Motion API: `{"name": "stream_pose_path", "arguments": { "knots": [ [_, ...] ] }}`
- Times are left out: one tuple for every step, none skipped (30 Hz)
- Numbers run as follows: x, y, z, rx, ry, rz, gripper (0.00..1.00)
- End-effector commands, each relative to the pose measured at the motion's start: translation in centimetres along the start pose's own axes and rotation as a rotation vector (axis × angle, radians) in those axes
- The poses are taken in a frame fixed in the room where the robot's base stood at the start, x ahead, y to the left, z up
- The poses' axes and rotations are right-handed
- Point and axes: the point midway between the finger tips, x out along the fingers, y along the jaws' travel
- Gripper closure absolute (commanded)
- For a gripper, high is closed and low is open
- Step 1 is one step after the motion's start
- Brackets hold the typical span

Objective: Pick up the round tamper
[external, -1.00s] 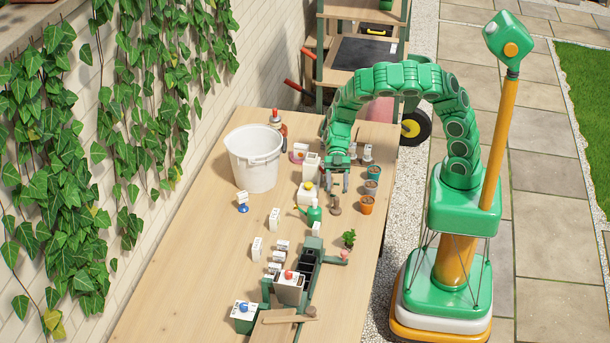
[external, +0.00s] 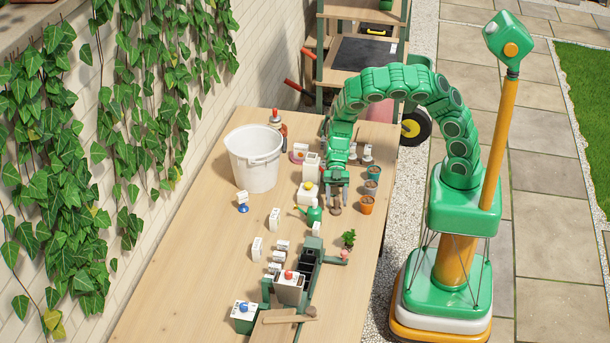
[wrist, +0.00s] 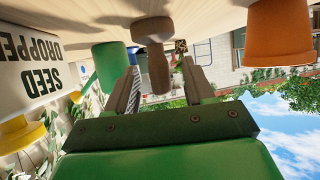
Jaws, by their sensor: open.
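The round tamper (external: 336,211), a small brown wooden piece with a round base and a slim handle, stands on the table just below my gripper (external: 338,190). In the wrist view the tamper (wrist: 153,32) hangs in from the top edge, as the picture is upside down. Its handle end reaches between the two fingertips of my open gripper (wrist: 160,72). The fingers lie on either side of the handle with gaps showing. I cannot tell how deep the handle sits between them.
A green watering can (external: 313,214) stands close to the left of the tamper. A white seed dropper (external: 307,194) with a yellow cap is beyond it. Terracotta (external: 366,204), grey and teal pots line the right edge. A white bucket (external: 254,165) stands at the back left.

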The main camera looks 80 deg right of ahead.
Motion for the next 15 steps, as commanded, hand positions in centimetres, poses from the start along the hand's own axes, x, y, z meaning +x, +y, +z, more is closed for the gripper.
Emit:
{"name": "stream_pose_path", "arguments": {
  "knots": [
    [0.7,-0.1,-0.1,0.001,0.003,-0.003,0.47],
    [1.0,-0.1,-0.1,0.000,0.003,-0.003,0.47],
    [1.4,0.0,-0.2,0.001,0.004,-0.002,0.47],
    [1.7,0.0,-0.2,0.001,0.004,-0.002,0.47],
    [2.0,0.0,-0.2,0.001,0.004,-0.002,0.47],
    [2.3,0.0,-0.1,0.001,0.003,-0.002,0.47],
    [2.5,0.0,-0.1,0.001,0.002,-0.002,0.47],
    [2.7,0.0,-0.1,0.001,0.001,-0.002,0.47],
    [2.9,0.0,-0.1,0.000,0.001,-0.002,0.47],
    [3.0,0.0,-0.1,0.000,0.001,-0.001,0.47],
    [3.0,0.0,-0.1,0.000,0.001,-0.001,0.47],
    [3.0,0.0,-0.1,0.000,0.001,-0.001,0.47],
    [3.0,0.0,-0.1,0.000,0.001,0.000,0.47],
    [3.0,0.0,-0.1,0.000,0.000,0.000,0.47],
    [3.0,0.0,-0.1,0.000,0.000,0.000,0.47]
  ]
}}
